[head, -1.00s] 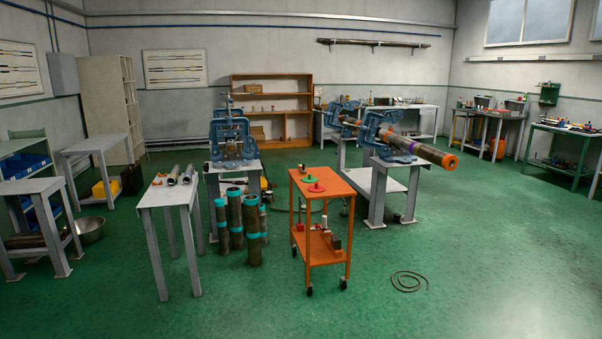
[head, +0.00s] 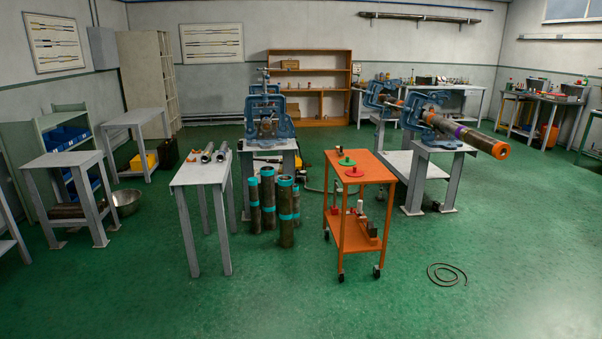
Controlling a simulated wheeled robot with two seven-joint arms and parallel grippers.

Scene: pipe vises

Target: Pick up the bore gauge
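I cannot make out a bore gauge for certain at this distance. The orange cart (head: 394,180) stands near the middle, with a green disc-shaped piece (head: 346,162) and a red disc-shaped piece (head: 354,171) on its top; each has a small upright knob. Several small items, too small to identify, sit on its lower shelf. Short metal cylinders (head: 207,153) lie on the grey table (head: 200,177) left of the cart. A blue pipe vise (head: 267,118) stands behind on a grey stand. Neither of my grippers is in view.
Several upright pipes with teal bands (head: 286,212) stand on the floor between the grey table and the cart. A long pipe (head: 468,135) in blue vises juts out at right. A coiled hose (head: 446,274) lies on the floor.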

